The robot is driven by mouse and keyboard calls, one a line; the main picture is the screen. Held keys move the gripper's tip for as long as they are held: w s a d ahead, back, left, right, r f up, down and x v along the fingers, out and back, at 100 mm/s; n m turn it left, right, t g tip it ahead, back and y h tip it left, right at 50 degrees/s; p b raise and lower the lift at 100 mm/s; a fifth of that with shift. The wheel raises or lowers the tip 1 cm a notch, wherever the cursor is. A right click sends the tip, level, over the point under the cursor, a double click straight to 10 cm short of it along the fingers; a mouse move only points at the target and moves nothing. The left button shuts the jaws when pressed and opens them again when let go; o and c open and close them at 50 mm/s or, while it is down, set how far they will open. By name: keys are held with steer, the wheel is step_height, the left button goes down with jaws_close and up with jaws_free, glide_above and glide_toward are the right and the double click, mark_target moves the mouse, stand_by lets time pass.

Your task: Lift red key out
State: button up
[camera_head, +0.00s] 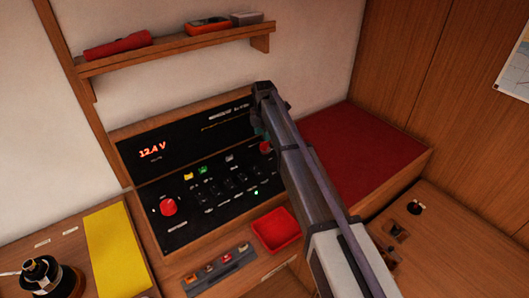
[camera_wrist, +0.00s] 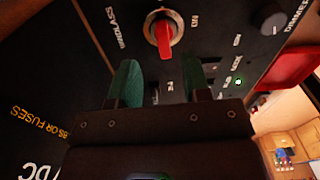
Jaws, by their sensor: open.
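The red key (camera_wrist: 164,36) stands in a round silver switch on the black panel, beside a label reading WINDLASS, in the wrist view. In the head view a small red piece that looks like the key (camera_head: 265,147) shows just left of my arm. My gripper (camera_wrist: 162,82) is open, its two green fingers apart with nothing between them. The key lies beyond the fingertips, roughly in line with the gap. In the head view my gripper (camera_head: 261,130) is over the panel's right part, and my arm hides some of the panel there.
The black panel (camera_head: 180,232) carries switches, a large red knob (camera_head: 168,207) and a 12.4 V display. A dark knob (camera_wrist: 271,17) is near the key. Below are a red tray (camera_head: 274,231) and a grey strip (camera_head: 220,271). A shelf (camera_head: 175,55) hangs above.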

mark_target(264, 143)
step_height(264, 143, down, 5)
steer(key=b, duration=0.5)
steer(key=shift+s+d+f, duration=0.15)
steer(key=shift+f, duration=0.05)
steer(key=shift+r, duration=0.25)
jaws_close()
